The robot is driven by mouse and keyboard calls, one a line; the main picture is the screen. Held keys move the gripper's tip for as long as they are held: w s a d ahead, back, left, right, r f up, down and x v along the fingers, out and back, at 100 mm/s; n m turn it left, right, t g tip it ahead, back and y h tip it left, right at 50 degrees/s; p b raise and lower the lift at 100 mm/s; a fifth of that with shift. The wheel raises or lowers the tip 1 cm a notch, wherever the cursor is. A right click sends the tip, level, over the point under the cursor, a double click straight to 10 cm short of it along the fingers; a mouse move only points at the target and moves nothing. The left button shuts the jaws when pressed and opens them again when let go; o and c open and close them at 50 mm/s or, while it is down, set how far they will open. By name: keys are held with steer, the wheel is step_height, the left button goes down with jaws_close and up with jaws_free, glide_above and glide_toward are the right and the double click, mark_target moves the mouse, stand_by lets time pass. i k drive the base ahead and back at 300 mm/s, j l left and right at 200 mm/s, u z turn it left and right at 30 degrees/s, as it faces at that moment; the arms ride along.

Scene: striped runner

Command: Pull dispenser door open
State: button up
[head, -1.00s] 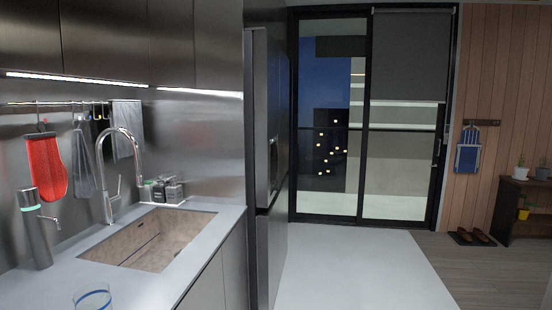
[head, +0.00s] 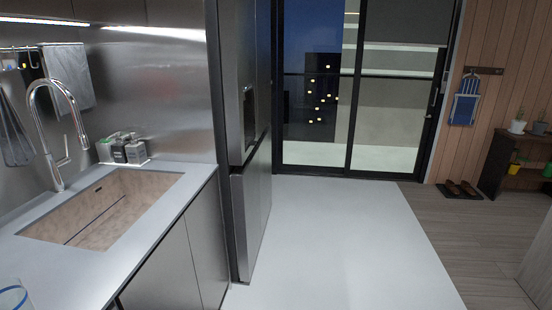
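A tall steel fridge (head: 262,95) stands just past the end of the counter, seen at a steep slant. A dark dispenser recess (head: 248,120) shows on its upper front. The upper door looks closed, and a lower door (head: 245,225) sits below it. Whether the dispenser has its own separate door is too slanted to tell. My gripper is not in view.
A grey counter (head: 75,262) with a sink (head: 100,208) and a tall faucet (head: 55,120) runs along the left. A glass (head: 14,296) stands at its near edge. The pale floor (head: 340,245) before the fridge is clear. A dark wooden shelf (head: 500,165) stands at the right.

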mark_target(236, 18)
steer(key=i+l, duration=0.1)
steer(key=i, duration=4.1)
steer(key=j+u, duration=0.05)
steer(key=j, duration=0.05)
